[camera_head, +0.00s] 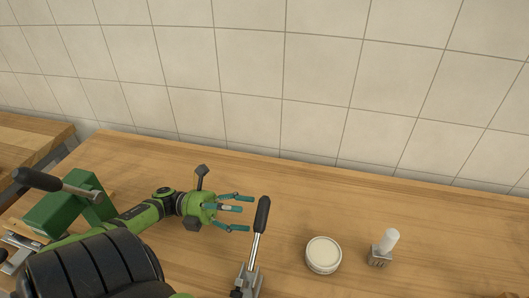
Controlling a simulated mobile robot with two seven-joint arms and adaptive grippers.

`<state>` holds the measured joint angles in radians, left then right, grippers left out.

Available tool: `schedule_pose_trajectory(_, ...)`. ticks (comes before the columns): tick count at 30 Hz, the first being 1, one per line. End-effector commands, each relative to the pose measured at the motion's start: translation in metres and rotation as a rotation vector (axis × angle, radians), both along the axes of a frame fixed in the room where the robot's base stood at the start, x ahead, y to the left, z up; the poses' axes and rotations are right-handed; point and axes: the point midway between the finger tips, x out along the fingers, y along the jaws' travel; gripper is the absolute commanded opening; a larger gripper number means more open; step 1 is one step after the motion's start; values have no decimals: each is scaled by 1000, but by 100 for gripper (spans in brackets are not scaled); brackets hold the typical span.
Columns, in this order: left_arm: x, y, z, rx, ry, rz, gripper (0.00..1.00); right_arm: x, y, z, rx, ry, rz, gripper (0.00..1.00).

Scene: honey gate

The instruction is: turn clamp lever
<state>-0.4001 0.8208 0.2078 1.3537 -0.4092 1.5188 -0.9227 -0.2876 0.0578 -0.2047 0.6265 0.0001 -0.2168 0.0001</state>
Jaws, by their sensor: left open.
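A clamp lever (262,215) with a black grip on a bright metal rod stands nearly upright, leaning slightly right. Its metal clamp base (249,281) is at the bottom edge, partly cut off. My left gripper (247,213) is green with teal fingers and open. Its fingers point right, toward the black grip, just left of it in the picture; I cannot tell whether they touch it. Nothing shows between the fingers. A second black-handled lever (38,180) lies tilted at the far left, by a green block (65,208). My right gripper is out of view.
A round white-topped container (323,254) and a small metal piece with a white knob (385,248) stand on the wooden table (400,205) right of the lever. A tiled wall (320,80) runs behind. The table's back strip is clear.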

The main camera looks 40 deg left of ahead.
Motion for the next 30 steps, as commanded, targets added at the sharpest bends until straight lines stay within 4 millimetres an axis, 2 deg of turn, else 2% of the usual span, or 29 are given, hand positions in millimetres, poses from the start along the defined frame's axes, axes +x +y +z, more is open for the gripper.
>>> schedule_pose_trajectory(3,8,-18,9,-4,-2,-2,64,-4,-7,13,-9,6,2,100)
schedule_pose_trajectory(10,22,-44,14,-3,-2,0,64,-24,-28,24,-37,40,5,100)
schedule_pose_trajectory(21,26,-52,12,-1,0,1,64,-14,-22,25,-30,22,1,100)
schedule_pose_trajectory(22,26,-52,12,-1,-1,0,60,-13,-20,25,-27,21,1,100)
schedule_pose_trajectory(26,26,-52,12,-2,0,0,8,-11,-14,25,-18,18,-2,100)
schedule_pose_trajectory(27,26,-52,12,-1,-1,0,0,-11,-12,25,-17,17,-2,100)
schedule_pose_trajectory(30,26,-52,12,-1,-1,0,0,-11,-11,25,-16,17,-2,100)
